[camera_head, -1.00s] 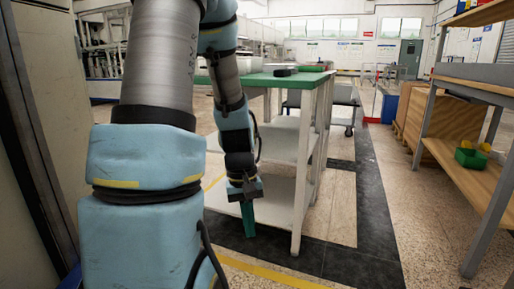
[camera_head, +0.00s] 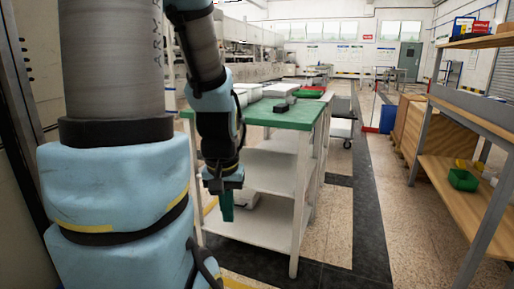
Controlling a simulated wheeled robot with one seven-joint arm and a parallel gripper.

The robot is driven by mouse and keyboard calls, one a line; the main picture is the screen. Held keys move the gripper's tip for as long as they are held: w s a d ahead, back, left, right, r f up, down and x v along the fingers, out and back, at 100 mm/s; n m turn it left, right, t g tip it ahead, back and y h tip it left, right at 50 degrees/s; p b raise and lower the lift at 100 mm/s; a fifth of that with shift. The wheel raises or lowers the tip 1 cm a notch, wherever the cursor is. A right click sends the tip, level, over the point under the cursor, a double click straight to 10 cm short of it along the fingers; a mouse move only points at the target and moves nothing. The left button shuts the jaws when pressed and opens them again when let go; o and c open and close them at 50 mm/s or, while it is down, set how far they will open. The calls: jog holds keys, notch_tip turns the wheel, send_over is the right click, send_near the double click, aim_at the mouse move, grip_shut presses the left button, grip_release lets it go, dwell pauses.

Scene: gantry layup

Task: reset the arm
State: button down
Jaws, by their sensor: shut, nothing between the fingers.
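My gripper (camera_head: 227,207) hangs at the end of my blue and grey arm, left of the picture's middle. Its teal fingers point down and are shut with nothing between them. It shows in front of the green-topped table (camera_head: 297,118), below the level of the tabletop. My arm fills much of the left side of the view and hides part of the table's left end.
A pale box sits on a lower shelf behind my gripper. Wooden shelving (camera_head: 452,185) with a green bin (camera_head: 462,180) stands at right. The aisle between is clear.

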notch_tip(320, 180, up, 24)
jog(key=p, duration=2.2)
jog(key=shift+r, duration=0.2)
jog(key=shift+d, duration=0.1)
